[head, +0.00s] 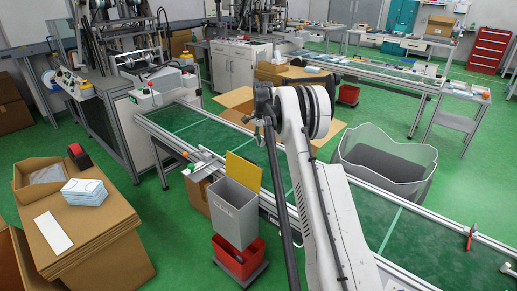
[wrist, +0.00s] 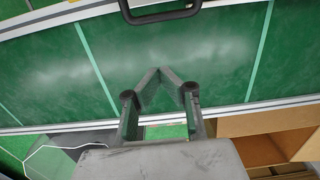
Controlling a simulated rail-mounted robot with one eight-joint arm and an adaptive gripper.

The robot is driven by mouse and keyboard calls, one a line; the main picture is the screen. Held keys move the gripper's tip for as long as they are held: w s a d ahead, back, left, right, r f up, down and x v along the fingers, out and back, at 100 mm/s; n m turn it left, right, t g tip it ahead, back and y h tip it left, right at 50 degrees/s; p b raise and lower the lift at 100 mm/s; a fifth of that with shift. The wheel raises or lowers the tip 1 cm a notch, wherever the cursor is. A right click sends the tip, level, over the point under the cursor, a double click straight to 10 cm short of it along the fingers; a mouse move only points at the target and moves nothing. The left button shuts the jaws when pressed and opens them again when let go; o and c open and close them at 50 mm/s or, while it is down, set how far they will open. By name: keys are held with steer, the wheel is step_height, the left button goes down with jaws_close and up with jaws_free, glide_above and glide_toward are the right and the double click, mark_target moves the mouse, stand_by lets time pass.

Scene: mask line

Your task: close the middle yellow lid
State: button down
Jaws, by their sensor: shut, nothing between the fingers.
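One yellow lid (head: 243,172) shows in the head view. It stands raised and tilted at the back edge of a grey bin (head: 236,213), whose top is open. A red bin (head: 239,258) sits below the grey bin. My gripper (wrist: 161,69) is shut and empty in the wrist view, its fingertips meeting over the green conveyor belt (wrist: 205,60). In the head view my arm stands in front of the belt, right of the lid, and the gripper's fingers cannot be made out. No yellow lid shows in the wrist view.
The conveyor (head: 210,127) runs behind the grey bin. A cardboard stack (head: 90,235) with a blue mask pack (head: 85,192) stands at left. A large grey tub (head: 385,160) is right of my arm. A black handle (wrist: 160,14) shows at the wrist view's top.

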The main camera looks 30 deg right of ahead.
mark_target(246, 170)
steer(key=f, duration=0.4)
steer(key=f+b, duration=0.1)
steer(key=f, duration=0.4)
steer(key=shift+a, duration=0.2)
steer(key=shift+s+a+r, duration=0.2)
steer(key=shift+a+r, duration=0.1)
steer(key=shift+a, duration=0.3)
steer(key=shift+s+a+r, duration=0.15)
steer(key=shift+a+r, duration=0.1)
steer(key=shift+a, duration=0.3)
steer(key=shift+s+a+r, duration=0.2)
steer(key=shift+a+r, duration=0.1)
steer(key=shift+a, duration=0.3)
steer(key=shift+s+r, duration=0.1)
